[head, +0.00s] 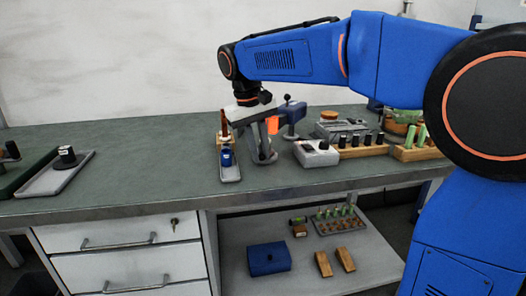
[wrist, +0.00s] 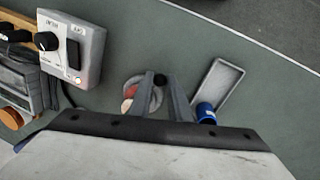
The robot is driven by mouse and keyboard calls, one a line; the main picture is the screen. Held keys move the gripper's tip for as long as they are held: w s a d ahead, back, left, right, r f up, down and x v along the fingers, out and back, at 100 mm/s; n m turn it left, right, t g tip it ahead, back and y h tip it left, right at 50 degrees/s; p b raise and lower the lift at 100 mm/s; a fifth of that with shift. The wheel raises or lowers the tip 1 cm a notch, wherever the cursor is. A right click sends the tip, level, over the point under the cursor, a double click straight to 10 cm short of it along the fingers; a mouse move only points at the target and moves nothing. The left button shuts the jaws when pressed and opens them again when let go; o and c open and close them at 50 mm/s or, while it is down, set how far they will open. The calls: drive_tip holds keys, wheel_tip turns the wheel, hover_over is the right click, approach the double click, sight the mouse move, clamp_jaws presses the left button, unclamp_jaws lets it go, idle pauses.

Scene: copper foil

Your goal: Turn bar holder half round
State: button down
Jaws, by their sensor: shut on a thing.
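My gripper (head: 262,150) reaches straight down over the bench. In the wrist view, my gripper (wrist: 162,86) has its two grey fingers closed in on a small dark round piece (wrist: 160,80), which appears to be the top of the bar holder. Below the fingers is a round grey base (wrist: 156,102), partly hidden, with pinkish and orange patches beside the left finger. In the head view, the fingers largely hide the holder, and its base seems to rest on the bench. An orange piece (head: 272,125) shows beside the gripper; I cannot tell what it belongs to.
A narrow grey tray (head: 231,174) with a blue bottle (head: 227,158) stands close on the left. A white box with a black knob (head: 317,154) stands on the right, before wooden racks (head: 361,151). Another tray (head: 47,182) is far left.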

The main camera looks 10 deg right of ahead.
drive_tip(key=shift+w+a+m+g, duration=0.15)
drive_tip(key=shift+w+a+m, duration=0.2)
drive_tip(key=shift+m, duration=0.5)
drive_tip(key=shift+w+a+m+g, duration=0.2)
drive_tip(key=shift+a+m, duration=0.2)
drive_tip(key=shift+m, duration=0.45)
drive_tip(key=shift+w+a+m+g, duration=0.1)
drive_tip(key=shift+w+a+m, duration=0.2)
drive_tip(key=shift+m, duration=0.4)
drive_tip(key=shift+w+a+m+g, duration=0.15)
drive_tip(key=shift+w+m, duration=0.2)
drive_tip(key=shift+m, duration=0.35)
drive_tip(key=shift+w+a+m+g, duration=0.1)
drive_tip(key=shift+w+a+m, duration=0.2)
drive_tip(key=shift+m, duration=0.4)
drive_tip(key=shift+w+a+m+g+y, duration=0.15)
drive_tip(key=shift+w+m, duration=0.25)
drive_tip(key=shift+m, duration=0.45)
drive_tip(key=shift+w+a+m+g+y, duration=0.15)
drive_tip(key=shift+w+m, duration=0.25)
drive_tip(key=shift+m, duration=0.45)
drive_tip(key=shift+w+m, duration=0.6)
drive_tip(key=shift+m, duration=0.5)
drive_tip(key=shift+w+m, duration=0.15)
drive_tip(key=shift+m, duration=0.15)
drive_tip(key=c, duration=1.9)
unclamp_jaws()
drive_tip(key=shift+d, duration=0.1)
drive_tip(key=shift+c, duration=0.2)
drive_tip(key=shift+r, duration=0.15)
